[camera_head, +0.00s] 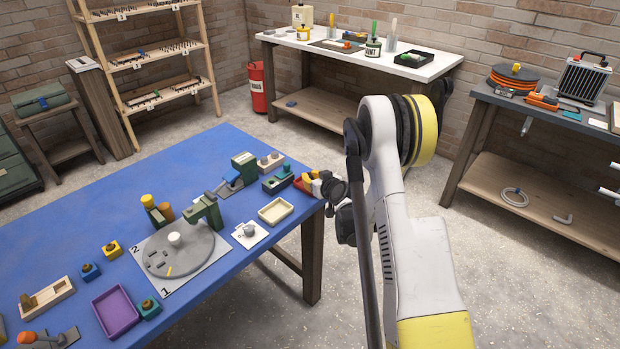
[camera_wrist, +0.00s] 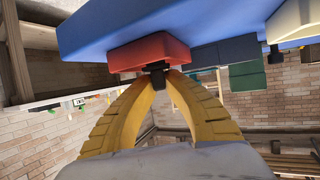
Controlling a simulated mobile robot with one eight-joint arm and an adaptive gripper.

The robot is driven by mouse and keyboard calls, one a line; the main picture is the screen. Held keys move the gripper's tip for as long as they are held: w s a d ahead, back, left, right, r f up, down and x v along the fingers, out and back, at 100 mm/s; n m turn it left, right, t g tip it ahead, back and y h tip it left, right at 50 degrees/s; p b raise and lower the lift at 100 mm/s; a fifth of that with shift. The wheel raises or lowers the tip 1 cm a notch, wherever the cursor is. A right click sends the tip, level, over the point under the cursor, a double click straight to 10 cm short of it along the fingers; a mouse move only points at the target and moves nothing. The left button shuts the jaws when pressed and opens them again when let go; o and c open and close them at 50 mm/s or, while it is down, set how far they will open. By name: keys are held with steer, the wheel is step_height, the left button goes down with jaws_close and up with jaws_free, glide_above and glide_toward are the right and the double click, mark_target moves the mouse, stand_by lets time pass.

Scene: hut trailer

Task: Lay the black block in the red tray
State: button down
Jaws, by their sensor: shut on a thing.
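My gripper (camera_wrist: 160,80) has yellow ribbed fingers, shut on a small black block (camera_wrist: 159,74) held at the fingertips. In the wrist view the block overlaps the edge of the red tray (camera_wrist: 150,50); I cannot tell whether it touches the tray. In the head view my gripper (camera_head: 312,177) is over the right end of the blue table, at the red tray (camera_head: 301,186). The gripper partly hides the tray there, and the block cannot be made out clearly.
A grey turntable (camera_head: 190,262) and a purple tray (camera_head: 116,312) are farther left. The floor right of the table is clear.

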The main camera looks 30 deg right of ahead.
steer(key=shift+f, duration=0.15)
steer(key=c, duration=1.6)
jaws_free()
steer(key=shift+o, duration=0.2)
